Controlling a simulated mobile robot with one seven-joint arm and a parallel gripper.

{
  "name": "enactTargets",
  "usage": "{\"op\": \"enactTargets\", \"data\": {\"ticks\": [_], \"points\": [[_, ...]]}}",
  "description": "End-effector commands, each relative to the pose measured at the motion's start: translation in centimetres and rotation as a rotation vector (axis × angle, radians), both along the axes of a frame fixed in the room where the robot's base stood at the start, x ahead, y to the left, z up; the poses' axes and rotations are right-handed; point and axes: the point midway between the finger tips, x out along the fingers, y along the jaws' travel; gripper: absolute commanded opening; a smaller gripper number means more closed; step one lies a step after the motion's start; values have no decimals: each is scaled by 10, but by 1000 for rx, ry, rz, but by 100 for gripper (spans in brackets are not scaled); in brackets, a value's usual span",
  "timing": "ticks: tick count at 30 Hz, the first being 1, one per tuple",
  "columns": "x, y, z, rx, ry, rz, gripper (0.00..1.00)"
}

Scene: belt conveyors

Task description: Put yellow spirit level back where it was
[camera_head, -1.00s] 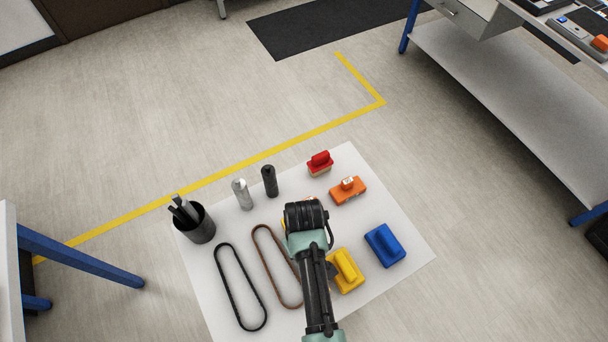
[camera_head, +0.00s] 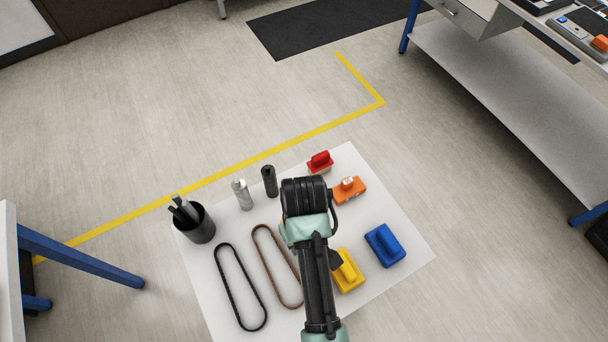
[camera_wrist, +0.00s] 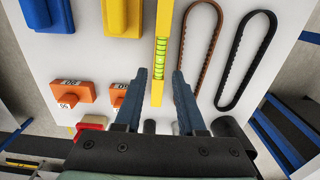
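The yellow spirit level (camera_wrist: 161,55), with a green vial in it, shows in the wrist view as a long narrow bar over the white board. It runs between the two fingers of my gripper (camera_wrist: 160,78), with small gaps visible on both sides. The fingers are apart and do not appear to press on it. I cannot tell whether the level rests on the board or how high the fingertips are. In the head view my arm hides the level and the fingertips.
The white board (camera_head: 205,265) carries a black belt (camera_head: 240,287), brown belt (camera_head: 276,265), yellow block (camera_head: 347,272), blue block (camera_head: 385,245), orange block (camera_head: 348,191), red block (camera_head: 320,162), black cup (camera_head: 199,226) and two cylinders (camera_head: 243,195) (camera_head: 269,181). Open floor lies beyond.

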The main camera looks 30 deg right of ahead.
Motion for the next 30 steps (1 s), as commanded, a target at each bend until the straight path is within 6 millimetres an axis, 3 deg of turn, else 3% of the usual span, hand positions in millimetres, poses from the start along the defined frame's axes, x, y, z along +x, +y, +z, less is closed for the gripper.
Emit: {"op": "enactTargets", "data": {"ticks": [6, 17, 20, 23, 25, 27, 29, 30], "points": [[0, 0, 32, -1, -2, 0, 39], [0, 0, 41, -1, -2, 0, 39], [16, -2, 52, -21, -65, 0, 39], [60, -5, 86, -74, -247, 2, 39], [102, -4, 130, -119, -441, 1, 39], [142, 1, 189, -156, -668, -1, 39], [168, 9, 244, -175, -862, -3, 39], [181, 15, 283, -183, -989, -5, 39]]}}
